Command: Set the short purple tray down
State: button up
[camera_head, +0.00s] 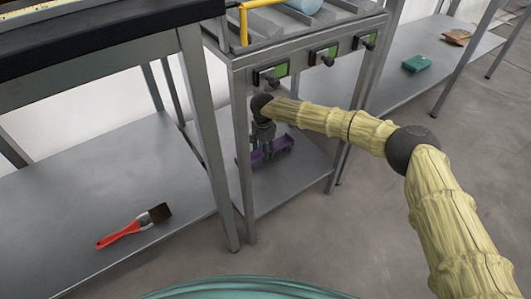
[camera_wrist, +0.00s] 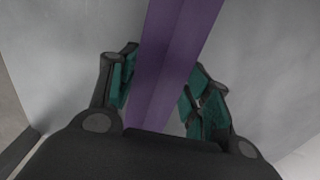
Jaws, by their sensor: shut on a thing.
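The short purple tray (camera_head: 284,144) is low under the stove-like unit, just above or on its grey lower shelf (camera_head: 290,180); I cannot tell whether it touches. My gripper (camera_head: 262,150) points down and is shut on the tray. In the wrist view the purple tray (camera_wrist: 172,60) runs between the teal-padded fingers of my gripper (camera_wrist: 158,95), long and narrow, leaving the top edge. The tray's far end is out of the wrist view, and part of it is hidden behind my gripper in the head view.
A red-handled brush (camera_head: 135,226) lies on the left lower shelf (camera_head: 70,220). A metal leg (camera_head: 243,160) stands close left of my gripper. Knobs (camera_head: 270,76) are above. A teal box (camera_head: 416,63) and a brown item (camera_head: 457,37) lie on the right shelf.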

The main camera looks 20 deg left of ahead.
jog(key=o, duration=1.1)
notch_tip(320, 180, up, 12)
jog(key=p, duration=0.5)
jog(key=shift+r, duration=0.1)
jog(key=shift+w, duration=0.1)
